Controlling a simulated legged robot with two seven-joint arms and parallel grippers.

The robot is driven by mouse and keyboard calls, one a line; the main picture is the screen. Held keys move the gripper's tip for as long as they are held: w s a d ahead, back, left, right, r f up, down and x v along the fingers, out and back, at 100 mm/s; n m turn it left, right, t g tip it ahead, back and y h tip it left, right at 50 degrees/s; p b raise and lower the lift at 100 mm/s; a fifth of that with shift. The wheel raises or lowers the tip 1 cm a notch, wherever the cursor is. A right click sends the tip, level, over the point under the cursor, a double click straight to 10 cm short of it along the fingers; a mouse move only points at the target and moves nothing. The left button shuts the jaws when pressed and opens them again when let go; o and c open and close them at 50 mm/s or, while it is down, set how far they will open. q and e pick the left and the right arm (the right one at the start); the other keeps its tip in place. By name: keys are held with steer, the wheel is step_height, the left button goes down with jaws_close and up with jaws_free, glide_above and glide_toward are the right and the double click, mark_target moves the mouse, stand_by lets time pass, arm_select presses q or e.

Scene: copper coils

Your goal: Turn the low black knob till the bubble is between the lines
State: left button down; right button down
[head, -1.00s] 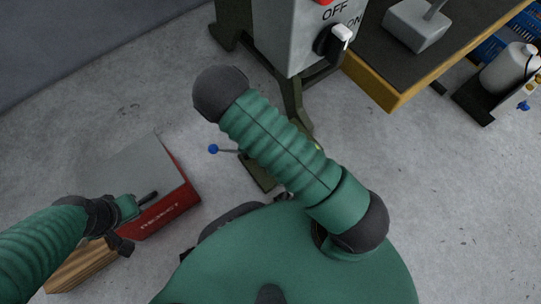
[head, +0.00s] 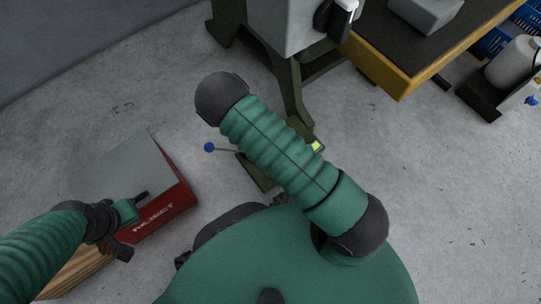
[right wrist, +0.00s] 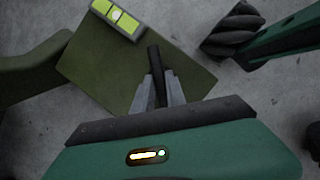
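The level (right wrist: 115,17) has a yellow-green vial and lies at the top of the olive foot plate (right wrist: 95,65) in the right wrist view. It also shows in the head view (head: 316,146), beside my right arm. The vial is too small to place its bubble surely against the lines. My right gripper (right wrist: 158,80) has its grey fingers close together above the plate. A dark rod-like part shows between and beyond them; I cannot tell if they touch it or if it is the knob. My right gripper is hidden in the head view. My left gripper (head: 134,222) is open and empty.
A red reject box (head: 160,210) with a grey top stands by my left gripper. A blue-balled lever (head: 210,147) sticks out near the machine foot. The grey machine (head: 285,25) and a yellow-edged bench (head: 400,80) stand ahead.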

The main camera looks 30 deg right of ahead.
steer(key=shift+r, duration=0.1)
steer(key=m+p, duration=0.2)
steer(key=m+y+p, duration=0.1)
steer(key=p, duration=0.1)
steer(key=shift+w+r+g, duration=0.1)
steer(key=shift+r+g, duration=0.15)
steer(key=shift+g, duration=0.05)
steer(key=shift+f+m, duration=0.2)
steer(key=shift+m, duration=0.3)
steer(key=shift+f, duration=0.15)
steer(key=c, duration=1.4)
jaws_free()
steer(key=shift+o, duration=0.2)
steer(key=p+v, duration=0.4)
steer(key=v, duration=0.3)
steer(key=shift+w+r, duration=0.2)
steer(key=shift+w, duration=0.05)
